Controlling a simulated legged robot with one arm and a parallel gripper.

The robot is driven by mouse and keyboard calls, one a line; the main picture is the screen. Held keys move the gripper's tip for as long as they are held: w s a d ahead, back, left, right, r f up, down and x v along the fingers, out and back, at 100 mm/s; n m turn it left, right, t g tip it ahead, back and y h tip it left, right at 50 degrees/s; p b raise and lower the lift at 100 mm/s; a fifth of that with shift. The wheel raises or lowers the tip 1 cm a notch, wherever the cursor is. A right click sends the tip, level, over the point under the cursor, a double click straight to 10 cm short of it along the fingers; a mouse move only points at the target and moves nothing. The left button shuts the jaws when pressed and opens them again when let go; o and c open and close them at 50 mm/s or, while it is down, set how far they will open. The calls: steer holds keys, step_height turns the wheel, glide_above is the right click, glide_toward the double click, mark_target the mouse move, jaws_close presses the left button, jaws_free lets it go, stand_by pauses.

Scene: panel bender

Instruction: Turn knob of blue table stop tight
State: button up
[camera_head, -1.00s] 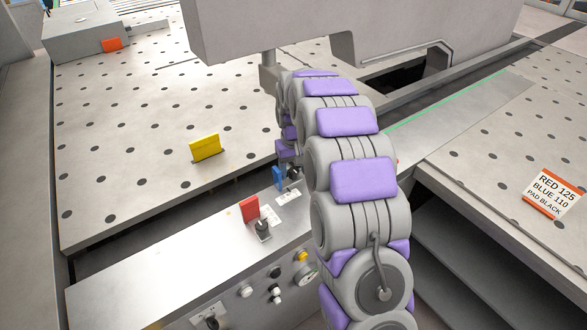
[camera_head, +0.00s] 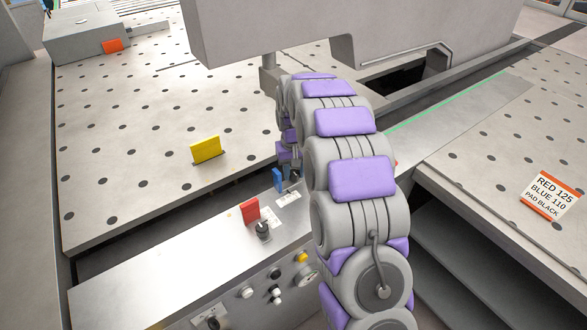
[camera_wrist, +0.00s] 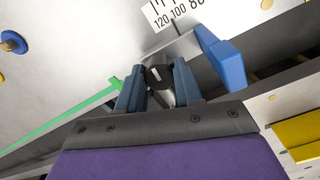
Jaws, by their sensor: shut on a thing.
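The blue table stop (camera_head: 278,179) stands on the metal ledge in front of the perforated table, just left of my arm in the head view. In the wrist view the blue stop (camera_wrist: 222,60) is to the right of my gripper, by a printed scale. My gripper (camera_wrist: 159,80) has its two dark blue fingers on either side of a black knob (camera_wrist: 155,73) with a white mark, and is shut on it. In the head view my gripper (camera_head: 291,172) is small and mostly hidden by my arm.
A red stop (camera_head: 250,211) with its own black knob (camera_head: 262,229) stands on the same ledge, nearer. A yellow stop (camera_head: 206,149) is on the perforated table. A label (camera_head: 552,195) reads RED 125, BLUE 110, PAD BLACK. A grey beam (camera_head: 300,35) hangs above the table.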

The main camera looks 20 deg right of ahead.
mark_target(293, 172)
steer(key=m+p, duration=0.3)
steer(key=m, duration=0.1)
steer(key=shift+r+p, duration=0.2)
steer(key=shift+p, duration=0.2)
steer(key=m+p, duration=0.3)
steer(key=m, duration=0.1)
steer(key=shift+m, duration=0.3)
steer(key=m+p, duration=0.2)
steer(key=m, duration=0.1)
steer(key=shift+f+m, duration=0.1)
steer(key=shift+m, duration=0.2)
steer(key=shift+w+m+p, duration=0.1)
steer(key=shift+m+p, duration=0.75)
steer(key=shift+m, duration=1.45)
steer(key=o, duration=1)
steer(key=shift+f, duration=0.1)
steer(key=shift+o, duration=0.2)
step_height(293, 172, up, 17)
steer(key=p, duration=0.1)
steer(key=shift+a, duration=0.1)
